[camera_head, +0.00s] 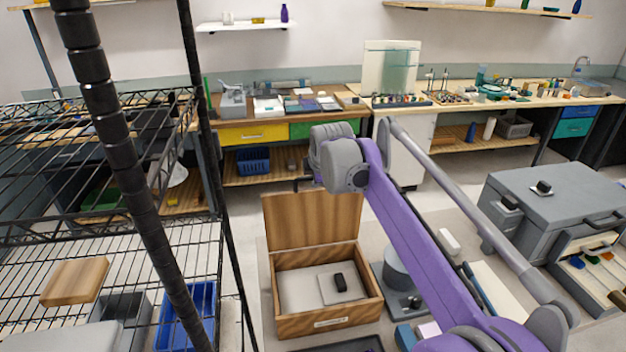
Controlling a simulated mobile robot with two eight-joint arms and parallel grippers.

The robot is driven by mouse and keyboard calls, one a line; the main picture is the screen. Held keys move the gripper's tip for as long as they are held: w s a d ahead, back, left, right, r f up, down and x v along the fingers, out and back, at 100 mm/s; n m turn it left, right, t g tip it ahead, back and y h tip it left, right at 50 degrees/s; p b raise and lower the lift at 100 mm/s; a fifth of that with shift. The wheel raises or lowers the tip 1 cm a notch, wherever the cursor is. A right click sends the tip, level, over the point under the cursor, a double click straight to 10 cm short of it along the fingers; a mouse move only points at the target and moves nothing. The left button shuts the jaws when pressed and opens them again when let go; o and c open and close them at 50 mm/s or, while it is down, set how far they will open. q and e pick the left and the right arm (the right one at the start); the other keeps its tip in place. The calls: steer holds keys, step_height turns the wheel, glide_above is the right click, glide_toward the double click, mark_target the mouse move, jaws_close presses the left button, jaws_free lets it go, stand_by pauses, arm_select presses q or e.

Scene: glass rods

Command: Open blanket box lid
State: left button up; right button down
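My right arm, purple and grey, reaches in from the lower right. Its grey wrist is above the lid's top right. A small dark part of my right gripper (302,183) shows at the lid's top edge; its fingers are mostly hidden, and contact with the lid cannot be told. My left gripper is out of view.
A black wire rack (95,255) with a wooden block (75,281) and blue bin (186,312) fills the left. A grey cylinder (397,268) stands right of the box. A grey chest (560,205) is at the right, with workbenches behind.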

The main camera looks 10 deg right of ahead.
steer(key=shift+w, duration=0.35)
steer(key=shift+s, duration=0.1)
steer(key=c, duration=0.8)
jaws_free()
steer(key=shift+c, duration=0.2)
steer(key=v, duration=1.1)
steer(key=shift+r, duration=0.2)
